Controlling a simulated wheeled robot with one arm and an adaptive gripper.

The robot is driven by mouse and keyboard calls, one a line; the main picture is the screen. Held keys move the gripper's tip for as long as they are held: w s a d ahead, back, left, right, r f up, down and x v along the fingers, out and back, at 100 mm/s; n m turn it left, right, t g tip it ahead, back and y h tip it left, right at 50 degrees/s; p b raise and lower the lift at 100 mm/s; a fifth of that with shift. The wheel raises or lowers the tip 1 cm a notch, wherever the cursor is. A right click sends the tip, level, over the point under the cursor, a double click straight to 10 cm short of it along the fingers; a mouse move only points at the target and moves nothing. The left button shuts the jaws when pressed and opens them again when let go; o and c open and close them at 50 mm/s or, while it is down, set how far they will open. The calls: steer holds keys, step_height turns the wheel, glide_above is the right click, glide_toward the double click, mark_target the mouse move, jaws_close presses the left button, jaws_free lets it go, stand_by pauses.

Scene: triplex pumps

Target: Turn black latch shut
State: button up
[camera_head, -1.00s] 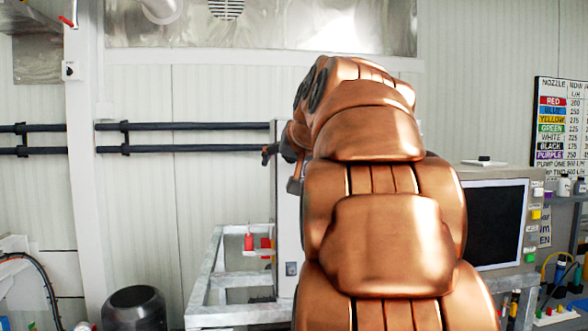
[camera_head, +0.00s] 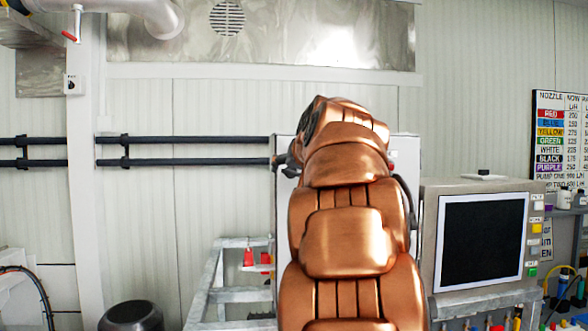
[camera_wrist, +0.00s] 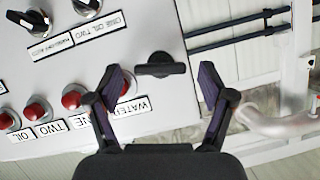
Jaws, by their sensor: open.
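The black latch (camera_wrist: 161,68) shows in the wrist view near the edge of a white control cabinet (camera_wrist: 150,30). Its bar lies crosswise in the picture, with a round hub at the middle. My gripper (camera_wrist: 163,84) is open, with one finger on each side of the latch's line. The latch appears just ahead of the fingertips, centred between them, with no visible contact. In the head view my copper arm covers much of the cabinet (camera_head: 405,155), and the latch cannot be made out there.
Red buttons (camera_wrist: 72,97) and black knobs (camera_wrist: 87,7) sit on the cabinet face beside my left finger. Black pipes (camera_wrist: 235,30) run along the wall beyond the cabinet edge. A monitor (camera_head: 482,240) stands to the right, and a metal frame (camera_head: 235,295) below left.

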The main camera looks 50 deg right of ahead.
steer(key=shift+w, duration=0.1)
steer(key=shift+c, duration=0.4)
steer(key=c, duration=1.1)
steer(key=shift+w+n+g+h+b, duration=0.1)
steer(key=shift+n+g+h+b, duration=0.3)
steer(key=shift+n+h+b, duration=0.45)
steer(key=o, duration=1.2)
steer(key=shift+a, duration=0.1)
steer(key=v, duration=1.2)
steer(key=shift+r, duration=0.2)
